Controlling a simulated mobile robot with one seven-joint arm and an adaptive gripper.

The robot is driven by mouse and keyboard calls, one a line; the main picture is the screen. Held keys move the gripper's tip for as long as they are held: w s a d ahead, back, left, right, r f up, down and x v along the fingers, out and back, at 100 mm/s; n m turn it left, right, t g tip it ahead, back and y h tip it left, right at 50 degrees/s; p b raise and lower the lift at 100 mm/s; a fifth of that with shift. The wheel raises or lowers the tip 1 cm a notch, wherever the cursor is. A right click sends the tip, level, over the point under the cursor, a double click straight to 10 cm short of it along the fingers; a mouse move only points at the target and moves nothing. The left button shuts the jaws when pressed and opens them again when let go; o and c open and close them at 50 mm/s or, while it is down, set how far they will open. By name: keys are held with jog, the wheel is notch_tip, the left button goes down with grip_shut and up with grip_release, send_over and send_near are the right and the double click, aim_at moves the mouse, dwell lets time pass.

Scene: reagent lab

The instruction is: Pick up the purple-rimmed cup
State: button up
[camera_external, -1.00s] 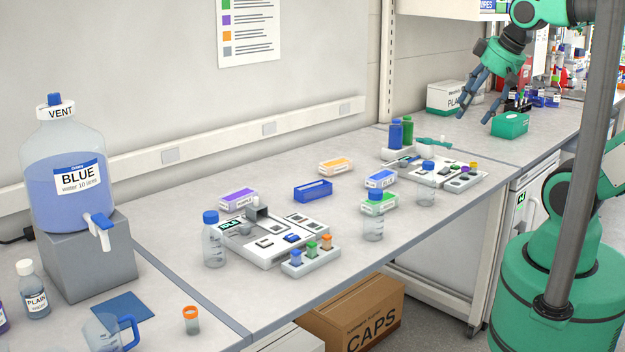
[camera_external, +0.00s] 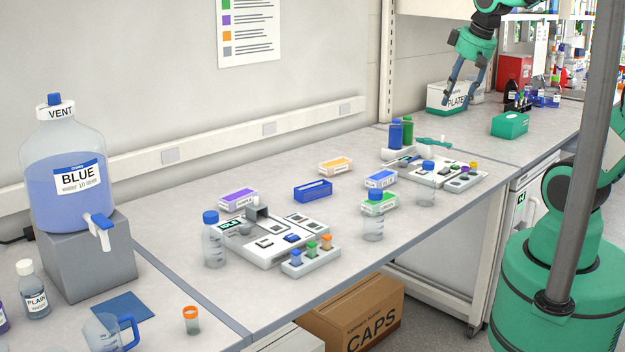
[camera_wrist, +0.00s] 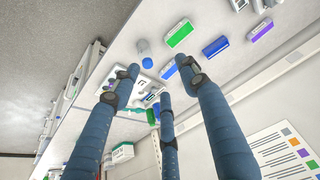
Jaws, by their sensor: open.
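I cannot pick out the cup in the wrist view. My gripper (camera_external: 461,97) hangs fingers down at the back of the bench, in front of the white PLATES box and well away from that item. In the wrist view my gripper (camera_wrist: 160,76) shows its blue fingers spread, with nothing held between them.
The far white device (camera_external: 428,178) has green and blue bottles behind it. A green box (camera_external: 510,125) and the PLATES box (camera_external: 447,97) stand near my gripper. A clear blue-capped bottle (camera_external: 373,222) stands mid-bench. An orange-rimmed cup (camera_external: 191,322) stands at the near left.

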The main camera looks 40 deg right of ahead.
jog(key=w+d+f+m+g+p, duration=0.1)
jog(key=w+d+f+g, duration=0.1)
jog(key=w+d, duration=0.6)
jog(key=m+g+p, duration=0.2)
jog(key=m+p, duration=0.1)
send_over(465, 168)
notch_tip(465, 168, down, 19)
jog(key=shift+s+a+r+y, duration=0.15)
jog(key=shift+s+a+y, duration=0.2)
jog(key=shift+a, duration=0.1)
notch_tip(465, 168, down, 9)
jog(key=b, duration=0.1)
jog(key=shift+r, duration=0.2)
jog(key=shift+f+b, duration=0.35)
jog(key=shift+f, duration=2.25)
